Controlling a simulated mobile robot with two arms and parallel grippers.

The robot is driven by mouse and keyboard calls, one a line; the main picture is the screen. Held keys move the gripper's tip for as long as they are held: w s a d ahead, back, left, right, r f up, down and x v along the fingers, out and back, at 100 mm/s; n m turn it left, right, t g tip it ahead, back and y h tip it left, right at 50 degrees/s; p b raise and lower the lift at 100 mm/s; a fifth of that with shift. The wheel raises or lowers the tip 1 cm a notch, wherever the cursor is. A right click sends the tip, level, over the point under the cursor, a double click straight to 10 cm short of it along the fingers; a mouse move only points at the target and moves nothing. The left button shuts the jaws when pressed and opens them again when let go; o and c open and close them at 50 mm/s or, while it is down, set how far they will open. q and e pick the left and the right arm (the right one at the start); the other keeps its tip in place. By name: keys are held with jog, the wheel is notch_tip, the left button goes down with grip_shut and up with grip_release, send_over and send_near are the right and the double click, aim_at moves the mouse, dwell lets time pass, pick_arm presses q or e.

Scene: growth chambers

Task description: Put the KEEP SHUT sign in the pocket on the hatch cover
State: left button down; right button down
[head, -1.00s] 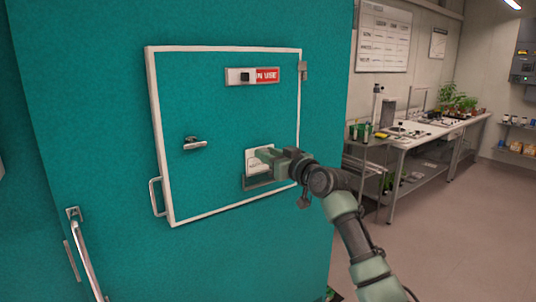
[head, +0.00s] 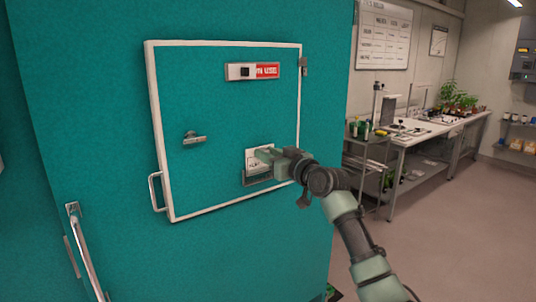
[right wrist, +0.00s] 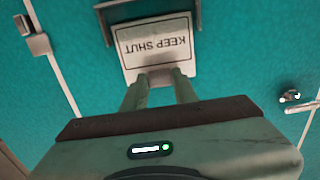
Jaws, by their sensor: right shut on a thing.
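The white KEEP SHUT sign (head: 253,158) is held against the lower right of the teal hatch cover (head: 225,105). In the right wrist view the sign (right wrist: 157,47) appears upside down, its lettering clear. My right gripper (head: 264,156) is shut on the sign's edge opposite the pocket; its fingertips (right wrist: 160,77) show there too. The grey pocket (head: 262,181) is just below the sign, and its side rails (right wrist: 103,22) flank the sign's far end in the wrist view. I cannot tell whether that end is inside the pocket or in front of it. My left gripper is out of view.
The hatch cover has a white frame, a latch handle (head: 194,138), a side pull handle (head: 156,191) and a red-and-white slider label (head: 252,72). A long door handle (head: 85,253) is at lower left. A bench with plants (head: 430,128) stands at right beyond open floor.

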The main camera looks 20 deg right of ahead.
jog(key=shift+f, duration=0.15)
jog(key=shift+f+b, duration=0.35)
jog(key=shift+f, duration=0.35)
dwell(0.6)
jog(key=c, duration=1)
grip_release()
jog(key=shift+s+d, duration=0.1)
jog(key=shift+s, duration=0.05)
jog(key=p+v, duration=0.1)
jog(key=v, duration=0.6)
jog(key=shift+s+r, duration=0.1)
jog(key=shift+s, duration=0.05)
